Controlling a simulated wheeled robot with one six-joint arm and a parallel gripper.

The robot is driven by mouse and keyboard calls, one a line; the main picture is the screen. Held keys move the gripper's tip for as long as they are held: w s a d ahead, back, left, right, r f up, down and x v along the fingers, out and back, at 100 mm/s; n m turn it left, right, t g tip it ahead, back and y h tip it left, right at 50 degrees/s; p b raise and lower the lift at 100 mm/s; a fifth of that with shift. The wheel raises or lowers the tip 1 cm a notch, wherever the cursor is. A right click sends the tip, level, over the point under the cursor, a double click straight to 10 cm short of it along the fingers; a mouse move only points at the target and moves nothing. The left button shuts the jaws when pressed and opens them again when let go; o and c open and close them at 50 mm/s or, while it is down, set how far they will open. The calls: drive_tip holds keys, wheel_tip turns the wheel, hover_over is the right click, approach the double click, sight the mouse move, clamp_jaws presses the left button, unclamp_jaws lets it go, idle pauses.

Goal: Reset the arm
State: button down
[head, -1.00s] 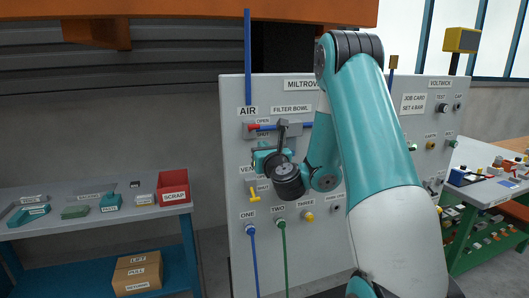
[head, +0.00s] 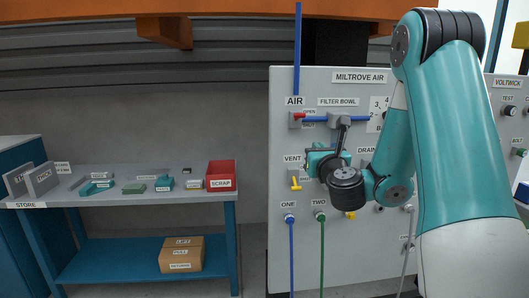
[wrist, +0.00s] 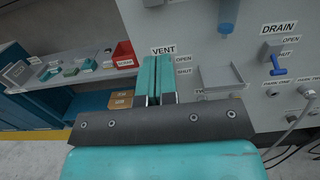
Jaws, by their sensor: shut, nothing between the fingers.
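My gripper (head: 318,160) is in front of the grey panel (head: 283,245), near the VENT label. In the wrist view its two teal fingers (wrist: 156,80) lie together with nothing between them. In the head view the dark wrist joint and teal arm links hide part of the panel. The arm is bent, with its elbow high at the right and the forearm reaching down to the left. Whether the fingers touch the panel cannot be told.
The panel carries a red air valve handle (head: 299,116), a yellow vent handle (head: 295,183), and blue and green hoses. A blue drain handle (wrist: 278,72) shows in the wrist view. The store bench (head: 110,198) at left holds small parts and a red scrap bin (head: 221,175); a cardboard box (head: 181,255) sits below.

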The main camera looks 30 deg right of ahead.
drive_tip(key=s+a+n+g+y, duration=0.2)
drive_tip(key=a+n+g+y, duration=0.2)
drive_tip(key=a+n+y, duration=1.8)
drive_tip(key=s+a+f+n+g+h, duration=0.1)
drive_tip(key=s+a+n+g+h, duration=0.2)
drive_tip(key=a+n, duration=0.35)
drive_tip(key=s+a+f+n+g+h, duration=0.1)
drive_tip(key=s+a+n+g, duration=0.3)
drive_tip(key=s+a+n, duration=0.3)
drive_tip(key=s+d+f+n+g+h, duration=0.2)
drive_tip(key=s+n+g+h, duration=0.3)
drive_tip(key=s+n, duration=0.7)
drive_tip(key=shift+s+d+f+n+g, duration=0.15)
drive_tip(key=shift+d+f+n+g, duration=0.05)
drive_tip(key=shift+d+n+g, duration=0.25)
